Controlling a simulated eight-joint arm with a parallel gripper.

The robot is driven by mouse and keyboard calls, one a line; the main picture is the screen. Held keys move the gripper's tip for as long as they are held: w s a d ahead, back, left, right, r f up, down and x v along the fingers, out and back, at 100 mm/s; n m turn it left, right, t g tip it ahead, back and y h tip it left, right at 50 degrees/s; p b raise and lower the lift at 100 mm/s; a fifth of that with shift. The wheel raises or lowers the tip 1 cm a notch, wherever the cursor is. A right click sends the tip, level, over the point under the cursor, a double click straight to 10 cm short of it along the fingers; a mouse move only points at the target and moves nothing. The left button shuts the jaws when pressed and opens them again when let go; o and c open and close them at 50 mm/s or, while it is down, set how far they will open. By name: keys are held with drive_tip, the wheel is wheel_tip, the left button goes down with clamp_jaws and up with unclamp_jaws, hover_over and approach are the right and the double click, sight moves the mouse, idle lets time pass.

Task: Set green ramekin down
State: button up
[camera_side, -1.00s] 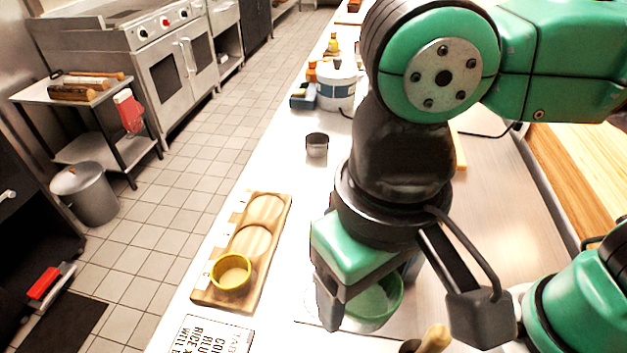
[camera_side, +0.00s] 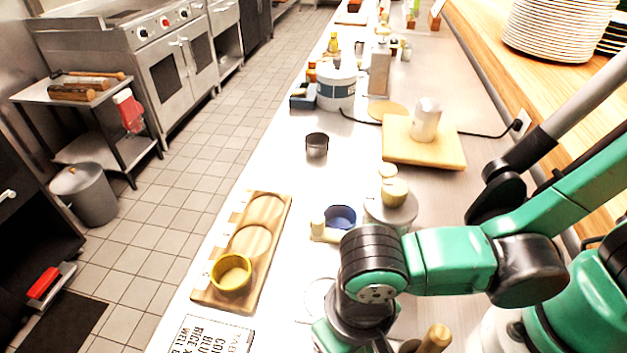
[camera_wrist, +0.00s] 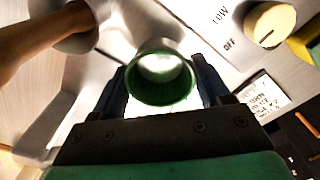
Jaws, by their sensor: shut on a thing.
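In the wrist view, my gripper (camera_wrist: 161,82) is shut on the green ramekin (camera_wrist: 160,90), with one dark finger on each side of it. In the side view, my wrist covers the fingers and the green ramekin, near the bottom edge. A wooden board (camera_side: 252,286) with round recesses lies on the counter to the left of my wrist. A yellow ramekin (camera_side: 231,273) sits in its nearest recess; the other two recesses are empty. A blue ramekin (camera_side: 340,217) stands on the counter to the right of the board. I cannot tell whether the green ramekin touches a surface.
A printed card (camera_side: 213,336) lies in front of the board. A small dark metal cup (camera_side: 317,145) and a white pot (camera_side: 336,86) stand farther back. A cutting board (camera_side: 425,148) holds a cylinder. A wooden handle (camera_side: 435,338) sticks up right of my wrist.

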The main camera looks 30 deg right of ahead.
drive_tip(key=shift+f, duration=1)
drive_tip(key=shift+f, duration=0.1)
drive_tip(key=o, duration=1)
wheel_tip(320, 180, up, 12)
drive_tip(key=shift+r, duration=0.15)
